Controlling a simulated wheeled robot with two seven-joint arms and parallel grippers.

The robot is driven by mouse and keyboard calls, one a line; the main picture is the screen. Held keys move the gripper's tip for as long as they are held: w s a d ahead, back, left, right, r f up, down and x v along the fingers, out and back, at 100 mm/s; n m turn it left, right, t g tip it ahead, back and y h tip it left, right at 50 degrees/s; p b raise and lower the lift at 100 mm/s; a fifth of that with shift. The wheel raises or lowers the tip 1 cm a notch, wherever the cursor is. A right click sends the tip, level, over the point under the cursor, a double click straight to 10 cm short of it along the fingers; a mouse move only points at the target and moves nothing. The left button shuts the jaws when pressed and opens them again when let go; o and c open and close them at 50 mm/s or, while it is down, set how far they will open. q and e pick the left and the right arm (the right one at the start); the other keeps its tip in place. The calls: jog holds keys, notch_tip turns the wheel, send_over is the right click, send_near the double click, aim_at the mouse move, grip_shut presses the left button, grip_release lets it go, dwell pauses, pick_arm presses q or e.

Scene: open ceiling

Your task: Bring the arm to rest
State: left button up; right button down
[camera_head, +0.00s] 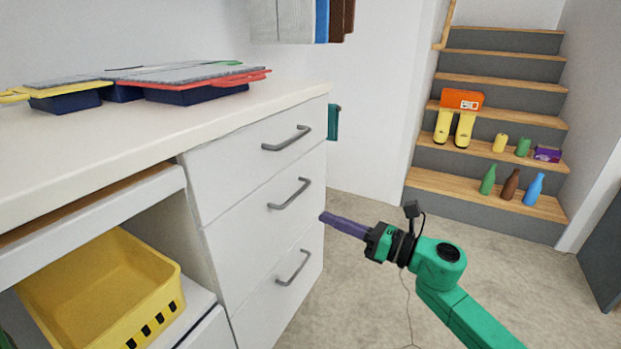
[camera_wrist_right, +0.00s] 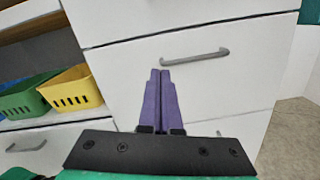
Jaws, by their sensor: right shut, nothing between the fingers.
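My right arm (camera_head: 462,306) is green and comes in from the lower right in the head view. My right gripper (camera_head: 322,217) has purple fingers, points left towards the white drawer unit (camera_head: 245,215), and is shut and empty. In the right wrist view the two purple fingers (camera_wrist_right: 160,72) lie side by side. Behind them is a white drawer front with a grey handle (camera_wrist_right: 195,57). The picture does not show clearly whether the fingertips touch the drawer front. My left gripper is not in view.
A yellow basket (camera_head: 95,290) sits on the open shelf at left; a green basket (camera_wrist_right: 22,100) is beside it. Wooden stairs (camera_head: 500,110) hold bottles, cans and boots. The floor (camera_head: 365,290) around my right arm is clear.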

jog(key=s+f+m+t+h, duration=0.2)
jog(key=s+f+m+h, duration=0.15)
jog(key=f+m, duration=0.85)
jog(key=s+f+m+t+h, duration=0.25)
jog(key=s+f+m, duration=0.35)
jog(key=m, duration=1)
jog(key=s+a+f+m+g+h+p, duration=0.1)
jog(key=s+f+m+g+h, duration=0.3)
jog(key=s+f+m, duration=0.9)
jog(key=s+d+f+g+h+p, duration=0.25)
jog(key=s+d+g+p, duration=0.45)
jog(key=p, duration=1.2)
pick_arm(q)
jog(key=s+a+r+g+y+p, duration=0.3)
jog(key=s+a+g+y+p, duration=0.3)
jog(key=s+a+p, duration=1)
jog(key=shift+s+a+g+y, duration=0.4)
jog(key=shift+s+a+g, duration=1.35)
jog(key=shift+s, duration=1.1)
pick_arm(e)
jog(key=s+d+r+g+h, duration=0.2)
jog(key=s+d+r, duration=0.3)
jog(key=s+d, duration=0.7)
jog(key=shift+s+m+g+h, duration=0.3)
jog(key=shift+s+g+h, duration=0.05)
jog(key=shift+s+h, duration=0.35)
